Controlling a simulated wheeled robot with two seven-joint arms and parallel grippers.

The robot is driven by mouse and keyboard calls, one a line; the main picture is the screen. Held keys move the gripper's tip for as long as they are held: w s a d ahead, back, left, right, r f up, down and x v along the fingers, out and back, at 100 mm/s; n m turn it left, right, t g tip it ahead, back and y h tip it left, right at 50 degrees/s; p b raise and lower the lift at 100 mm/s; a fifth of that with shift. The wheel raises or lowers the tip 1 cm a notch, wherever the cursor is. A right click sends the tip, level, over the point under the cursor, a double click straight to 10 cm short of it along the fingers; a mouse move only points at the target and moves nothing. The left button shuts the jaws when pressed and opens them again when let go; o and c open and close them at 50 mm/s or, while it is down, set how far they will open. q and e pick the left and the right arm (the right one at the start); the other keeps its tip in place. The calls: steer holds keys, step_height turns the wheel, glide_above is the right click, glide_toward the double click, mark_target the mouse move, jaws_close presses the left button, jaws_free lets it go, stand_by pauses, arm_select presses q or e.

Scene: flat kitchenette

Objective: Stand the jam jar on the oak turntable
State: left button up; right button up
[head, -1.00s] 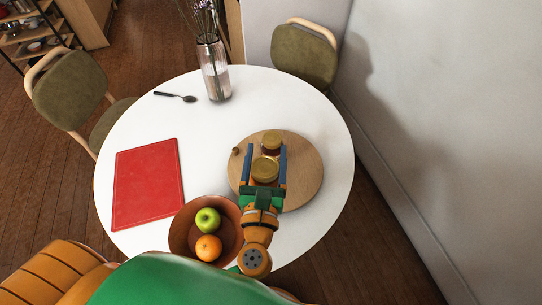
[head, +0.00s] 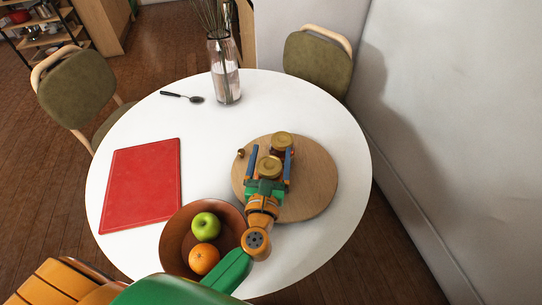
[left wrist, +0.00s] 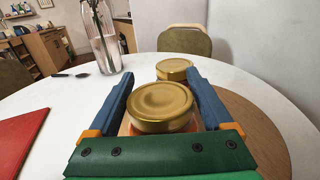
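The jam jar (head: 270,167) has a gold lid and sits upright between the two blue fingers of my left gripper (head: 270,163). Its lid also shows in the left wrist view (left wrist: 162,105), with a finger close against each side. The round oak turntable (head: 313,188) lies on the right part of the table, under the jar. The jar's base is hidden, so I cannot tell whether it touches the wood. My right gripper is not in view.
A second gold-lidded jar (head: 282,142) stands on the turntable just beyond the gripper. A small brown knob-like thing (head: 241,153) is at its left edge. A fruit bowl (head: 174,244) is to the left, a red board (head: 141,185) farther left. A vase (head: 225,75) and spoon (head: 190,98) are at the back.

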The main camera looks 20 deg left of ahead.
arm_select(q)
steer(key=shift+o, duration=0.6)
steer(key=shift+s+r, duration=0.1)
steer(key=shift+s, duration=0.05)
steer(key=b+v, duration=0.3)
steer(key=v, duration=0.7)
steer(key=shift+s+d, duration=0.1)
steer(key=shift+s, duration=0.25)
steer(key=shift+s+d, duration=0.1)
steer(key=shift+s, duration=0.4)
